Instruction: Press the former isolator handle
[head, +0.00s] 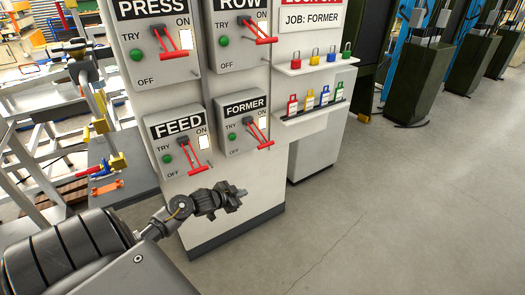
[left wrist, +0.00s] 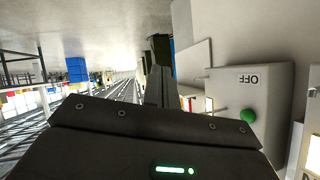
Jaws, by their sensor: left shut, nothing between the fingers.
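The former isolator (head: 231,140) is a grey box labelled FORMER, low on the right of the white cabinet. Its red handle (head: 259,133) slants down to the right from a dark pivot, beside a white tag under the ON mark. My left gripper (head: 238,192) is shut and empty, in front of the cabinet below this box and apart from the handle. In the left wrist view, the gripper fingers (left wrist: 161,87) point ahead beside a grey box (left wrist: 240,90) with an upside-down OFF and a green button; I cannot tell which box. My right gripper is not in view.
The FEED box (head: 172,165) with its red handle is left of FORMER, the PRESS (head: 155,65) and ROW (head: 228,52) boxes above. A shelf (head: 310,112) with coloured padlocks juts out at right. A grey bench (head: 130,160) stands left.

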